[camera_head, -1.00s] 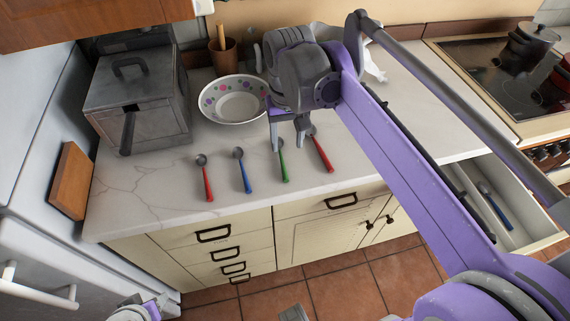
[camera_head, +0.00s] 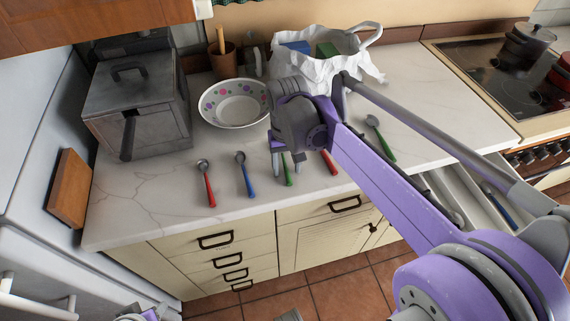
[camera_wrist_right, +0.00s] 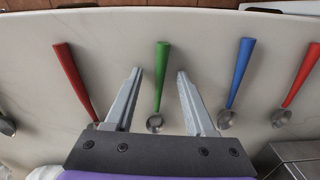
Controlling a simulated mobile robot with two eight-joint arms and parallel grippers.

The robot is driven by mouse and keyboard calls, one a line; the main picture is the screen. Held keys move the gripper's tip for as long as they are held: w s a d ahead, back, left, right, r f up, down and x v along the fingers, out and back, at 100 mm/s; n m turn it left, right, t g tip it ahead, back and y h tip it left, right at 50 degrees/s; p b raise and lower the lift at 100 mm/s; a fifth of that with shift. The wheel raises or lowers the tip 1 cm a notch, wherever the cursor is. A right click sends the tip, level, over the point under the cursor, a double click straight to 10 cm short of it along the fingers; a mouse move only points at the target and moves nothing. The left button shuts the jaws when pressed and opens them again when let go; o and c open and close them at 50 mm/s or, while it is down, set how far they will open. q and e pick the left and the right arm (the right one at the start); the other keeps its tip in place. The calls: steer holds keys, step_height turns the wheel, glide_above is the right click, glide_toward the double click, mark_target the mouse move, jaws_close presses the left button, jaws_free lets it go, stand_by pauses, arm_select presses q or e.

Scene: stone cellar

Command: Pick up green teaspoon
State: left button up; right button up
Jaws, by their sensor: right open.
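A green teaspoon (camera_head: 288,176) lies on the pale counter between a blue spoon and a red one. In the right wrist view the green teaspoon (camera_wrist_right: 161,76) has its handle between my open fingers, with its bowl nearer the palm. My right gripper (camera_head: 287,168) is open and empty over it, not visibly touching it; it also shows in the right wrist view (camera_wrist_right: 159,72). A second green spoon (camera_head: 381,138) lies farther right on the counter. Only a purple and grey part, perhaps of my left gripper, shows at the bottom edge; its jaws cannot be made out.
A red spoon (camera_head: 208,184), a blue spoon (camera_head: 243,174) and another red spoon (camera_head: 329,162) lie beside it. A spotted bowl (camera_head: 234,119), a metal box (camera_head: 140,118) and a crumpled white bag (camera_head: 345,72) stand behind. An open drawer (camera_head: 478,196) is at right.

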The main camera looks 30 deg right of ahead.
jaws_close()
stand_by(0.5)
